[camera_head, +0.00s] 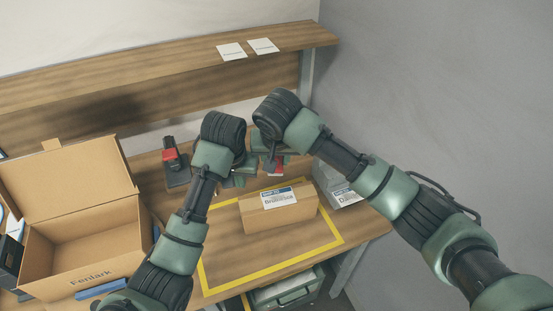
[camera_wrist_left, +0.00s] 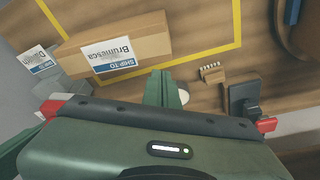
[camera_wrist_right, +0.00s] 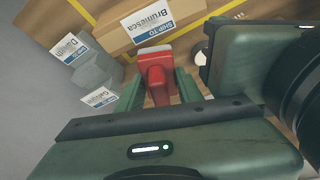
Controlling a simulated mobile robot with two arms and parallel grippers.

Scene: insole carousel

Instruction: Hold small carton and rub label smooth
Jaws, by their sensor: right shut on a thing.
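The small carton (camera_head: 265,220) lies flat on the table inside a yellow outline, its printed shipping label (camera_head: 279,198) facing up. The label also shows in the left wrist view (camera_wrist_left: 112,55) and the right wrist view (camera_wrist_right: 150,20). My left gripper (camera_head: 232,182) is behind the carton, apart from it; its fingers (camera_wrist_left: 163,78) are together with nothing visible between them. My right gripper (camera_head: 273,172) is shut on a red tool (camera_wrist_right: 156,78) with a pale flat end, just behind the carton. Whether this end touches the carton is unclear.
A large open carton (camera_head: 85,262) stands at left. A black stand with a red part (camera_head: 175,165) is at back left. Grey labelled packages (camera_head: 335,183) lie right of the small carton. A small brush (camera_wrist_left: 211,73) lies behind it. The yellow-outlined area (camera_head: 222,280) has free room in front.

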